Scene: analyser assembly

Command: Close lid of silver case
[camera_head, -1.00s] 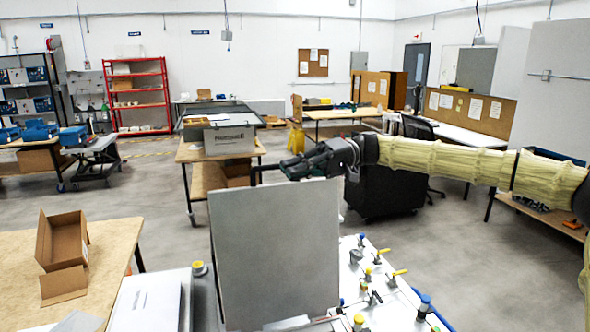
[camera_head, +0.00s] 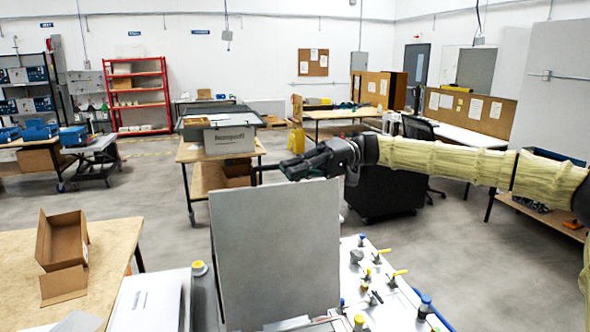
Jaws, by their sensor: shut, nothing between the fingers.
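The silver case's lid (camera_head: 274,255) stands open and nearly upright in the lower middle, a flat grey panel facing me. Only a little of the case body shows below it; the lid and the frame's bottom edge hide most. My gripper (camera_head: 266,170) is shut and empty, its fingers pointing left just above and beyond the lid's top edge. I cannot tell whether it touches the lid.
A white panel with valves and yellow handles (camera_head: 390,300) lies right of the lid. A wooden table (camera_head: 105,240) with an open cardboard box (camera_head: 62,240) stands at left. A cart (camera_head: 185,153) stands behind. Open floor lies between.

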